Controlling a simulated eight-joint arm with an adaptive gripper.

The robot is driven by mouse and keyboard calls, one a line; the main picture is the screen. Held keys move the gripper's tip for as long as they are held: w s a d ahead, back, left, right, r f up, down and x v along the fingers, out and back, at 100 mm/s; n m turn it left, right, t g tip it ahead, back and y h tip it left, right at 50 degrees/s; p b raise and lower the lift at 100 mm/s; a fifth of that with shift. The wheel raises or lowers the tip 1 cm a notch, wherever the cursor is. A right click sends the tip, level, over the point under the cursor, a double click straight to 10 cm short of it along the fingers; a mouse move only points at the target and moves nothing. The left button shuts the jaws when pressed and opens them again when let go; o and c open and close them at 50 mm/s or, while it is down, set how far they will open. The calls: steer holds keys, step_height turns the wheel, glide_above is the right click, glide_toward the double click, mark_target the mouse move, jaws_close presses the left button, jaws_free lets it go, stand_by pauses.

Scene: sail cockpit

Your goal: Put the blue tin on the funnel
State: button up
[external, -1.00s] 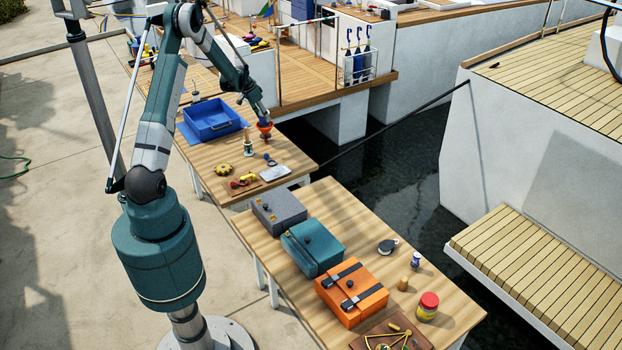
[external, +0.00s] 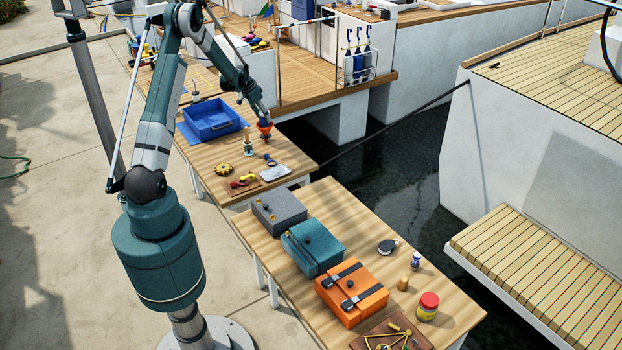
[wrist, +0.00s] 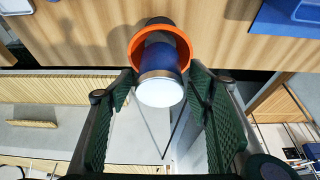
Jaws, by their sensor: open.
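The orange funnel (external: 265,128) stands on the far wooden table, near its water-side edge. In the wrist view, the blue tin (wrist: 163,57) with a pale round end sits in the mouth of the orange funnel (wrist: 137,48). The funnel's rim shows around the tin's far side. My gripper (external: 262,114) is just above the funnel in the external view. In the wrist view, my gripper (wrist: 160,82) is open, with one green finger on each side of the tin and gaps between. The tin's lower end is hidden inside the funnel.
A blue tray (external: 212,122) lies left of the funnel. A small brush-like item (external: 248,146), a yellow round item (external: 223,169) and a white tablet-like item (external: 275,172) lie nearer. The near table carries grey (external: 278,208), teal (external: 312,248) and orange (external: 351,292) boxes.

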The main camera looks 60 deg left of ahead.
steer(key=b+v, duration=0.1)
steer(key=v, duration=1.1)
stand_by(0.7)
steer(key=shift+d, duration=0.15)
steer(key=s+d+r, duration=0.2)
steer(key=d+r, duration=0.5)
steer(key=d, duration=0.5)
steer(key=s+d+r, duration=0.2)
steer(key=d+r, duration=0.5)
steer(key=d, duration=0.5)
steer(key=s+d+r, duration=0.2)
steer(key=d+r, duration=0.5)
steer(key=d, duration=0.5)
steer(key=s+d+f+t, duration=0.1)
steer(key=s+d+t, duration=0.1)
steer(key=s+d, duration=2.2)
steer(key=shift+s+d+t, duration=0.35)
steer(key=shift+t, duration=0.05)
